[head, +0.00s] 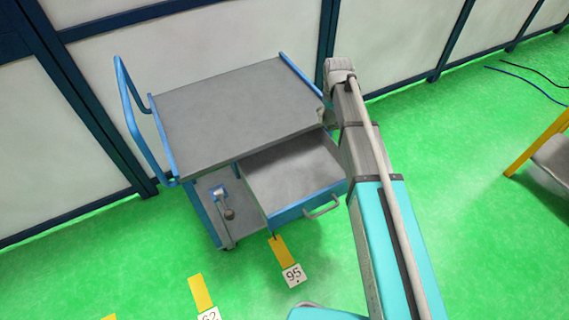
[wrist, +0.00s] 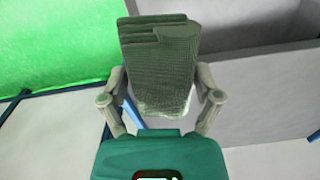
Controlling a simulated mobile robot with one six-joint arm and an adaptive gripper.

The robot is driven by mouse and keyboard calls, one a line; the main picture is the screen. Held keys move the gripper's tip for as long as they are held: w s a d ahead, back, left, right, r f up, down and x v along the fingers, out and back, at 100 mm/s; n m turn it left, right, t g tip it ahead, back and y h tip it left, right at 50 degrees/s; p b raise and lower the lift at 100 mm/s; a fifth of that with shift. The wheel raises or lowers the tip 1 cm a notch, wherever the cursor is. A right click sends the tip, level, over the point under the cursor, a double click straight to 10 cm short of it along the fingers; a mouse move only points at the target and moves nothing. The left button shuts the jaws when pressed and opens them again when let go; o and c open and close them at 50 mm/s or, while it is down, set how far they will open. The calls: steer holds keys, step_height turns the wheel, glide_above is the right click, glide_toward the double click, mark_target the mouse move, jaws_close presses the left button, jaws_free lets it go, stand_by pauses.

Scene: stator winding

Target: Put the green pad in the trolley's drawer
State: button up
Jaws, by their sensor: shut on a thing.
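The green pad (wrist: 158,62), a dull grey-green ribbed block, is in the wrist view between the two fingers of my gripper (wrist: 160,88). The fingers are shut on its sides. In the head view my gripper (head: 325,116) is small and partly hidden by my arm, by the right edge of the trolley top; the pad cannot be made out there. The trolley (head: 225,105) has a grey top and blue frame. Its drawer (head: 290,175) is pulled open towards the front and looks empty where visible. My arm covers the drawer's right side.
A blue push handle (head: 130,120) stands at the trolley's left. Wall panels rise behind. A yellow-legged table (head: 535,145) is at the far right.

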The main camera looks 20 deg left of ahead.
steer(key=shift+w+d, duration=0.1)
steer(key=shift+s+d+f+b, duration=0.2)
steer(key=shift+s+f+b, duration=0.1)
steer(key=shift+s, duration=0.15)
steer(key=shift+n, duration=0.8)
steer(key=s+d+f+b, duration=0.2)
steer(key=s+f+b, duration=0.1)
steer(key=s, duration=0.2)
steer(key=s+d+f+b, duration=0.2)
steer(key=s+f+b, duration=0.1)
steer(key=s, duration=0.3)
steer(key=s+d+f+b, duration=0.2)
steer(key=s+f+b, duration=0.1)
steer(key=s, duration=0.2)
steer(key=shift+s+d, duration=0.25)
steer(key=shift+s, duration=0.05)
steer(key=shift+r, duration=0.1)
steer(key=w+a+f+b, duration=0.4)
steer(key=a, duration=0.4)
steer(key=b, duration=0.5)
glide_above(299, 181)
step_height(299, 181, down, 5)
steer(key=shift+d+f, duration=0.1)
